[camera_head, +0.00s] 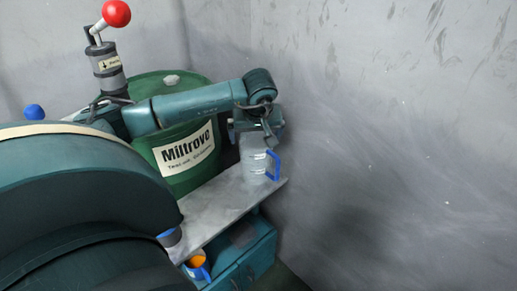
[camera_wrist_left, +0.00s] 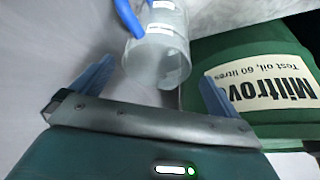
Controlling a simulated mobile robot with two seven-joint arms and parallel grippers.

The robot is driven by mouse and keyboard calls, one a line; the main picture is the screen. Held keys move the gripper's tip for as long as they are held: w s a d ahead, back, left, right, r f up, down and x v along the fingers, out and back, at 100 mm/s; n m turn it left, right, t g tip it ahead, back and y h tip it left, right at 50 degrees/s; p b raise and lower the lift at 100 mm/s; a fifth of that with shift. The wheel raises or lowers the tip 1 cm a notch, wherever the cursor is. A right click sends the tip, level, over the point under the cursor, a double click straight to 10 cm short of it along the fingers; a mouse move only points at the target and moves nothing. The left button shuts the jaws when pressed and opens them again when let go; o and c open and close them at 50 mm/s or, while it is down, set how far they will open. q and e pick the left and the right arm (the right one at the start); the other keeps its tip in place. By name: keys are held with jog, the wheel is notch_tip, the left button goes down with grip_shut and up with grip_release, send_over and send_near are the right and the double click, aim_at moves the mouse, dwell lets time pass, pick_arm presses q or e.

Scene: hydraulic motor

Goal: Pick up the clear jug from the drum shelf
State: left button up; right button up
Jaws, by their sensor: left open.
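The clear jug (camera_head: 254,163) with a blue handle stands upright near the far end of the grey drum shelf (camera_head: 222,207) in the head view. It also shows in the left wrist view (camera_wrist_left: 160,62), just beyond the fingers, with its blue handle at the upper left. My left gripper (camera_wrist_left: 152,88) is open, with its two blue-grey fingers apart and nothing held between them. In the head view the left gripper (camera_head: 256,128) is just above the jug, and its fingertips are hard to make out. My right gripper is not in view.
A container with orange contents and a blue handle (camera_head: 197,266) sits below, by a teal box (camera_head: 248,255). Grey walls close in behind.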

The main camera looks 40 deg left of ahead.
aim_at(256, 143)
pick_arm(q)
jog(key=x, duration=0.5)
jog(key=shift+w+d+f, duration=0.1)
jog(key=shift+d+f, duration=0.05)
jog(key=shift+f, duration=0.05)
jog(key=c, duration=1.3)
jog(key=shift+o, duration=0.2)
jog(key=shift+r, duration=0.1)
